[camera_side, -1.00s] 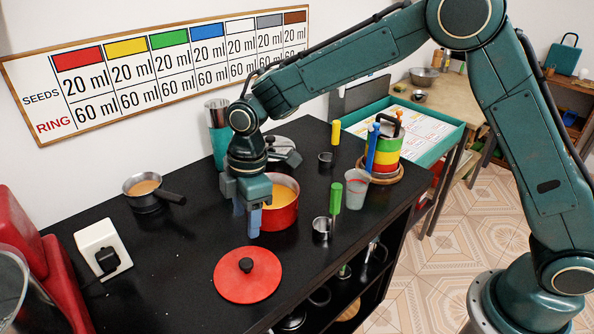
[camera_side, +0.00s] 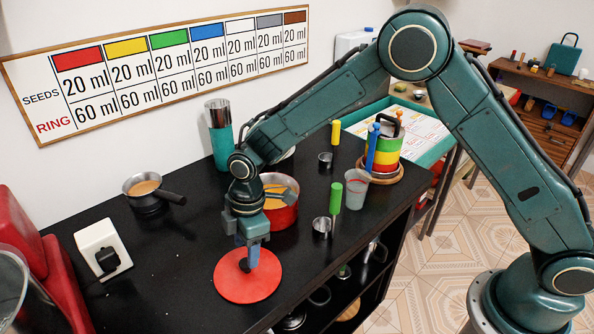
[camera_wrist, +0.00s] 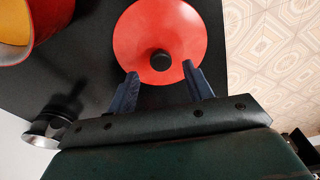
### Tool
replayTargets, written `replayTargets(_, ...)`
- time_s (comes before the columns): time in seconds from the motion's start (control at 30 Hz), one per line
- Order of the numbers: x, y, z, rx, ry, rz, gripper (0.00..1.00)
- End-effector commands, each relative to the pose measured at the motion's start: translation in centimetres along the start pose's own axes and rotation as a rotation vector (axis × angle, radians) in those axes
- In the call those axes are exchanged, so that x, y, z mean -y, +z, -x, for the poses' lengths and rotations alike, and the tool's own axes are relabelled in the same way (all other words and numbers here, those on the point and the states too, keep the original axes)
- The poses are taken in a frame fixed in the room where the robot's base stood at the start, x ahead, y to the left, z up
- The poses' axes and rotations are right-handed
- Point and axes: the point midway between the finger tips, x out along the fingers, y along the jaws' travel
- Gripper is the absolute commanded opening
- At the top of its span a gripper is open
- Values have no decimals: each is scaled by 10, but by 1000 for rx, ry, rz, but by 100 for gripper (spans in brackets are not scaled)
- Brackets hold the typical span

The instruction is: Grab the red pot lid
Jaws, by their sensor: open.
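The red pot lid (camera_side: 262,284) lies flat on the black counter near its front edge. Its black knob (camera_wrist: 161,60) stands up from the middle in the wrist view. My gripper (camera_side: 248,260) is over the lid, pointing down, with its fingers hiding part of the knob in the side view. In the wrist view my gripper (camera_wrist: 160,77) is open, with one blue finger to each side of the knob and the knob slightly beyond the tips. I cannot tell whether the fingertips touch the lid. The red pot (camera_side: 283,214) with yellow contents stands just behind the gripper.
A small pan (camera_side: 146,194) with a dark handle stands at the left. The counter left of the lid is mostly clear.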

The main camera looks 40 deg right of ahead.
Motion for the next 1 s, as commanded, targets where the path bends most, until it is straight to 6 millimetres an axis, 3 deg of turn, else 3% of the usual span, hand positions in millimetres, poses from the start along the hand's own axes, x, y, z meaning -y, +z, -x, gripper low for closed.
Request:
replayTargets(0.27, 1, 0, -7, 1, -1, 0, 51)
replayTargets(0.7, 2, 0, -50, 1, 0, 0, 51)
replayTargets(1.0, 1, -1, -52, 0, 1, 0, 51)
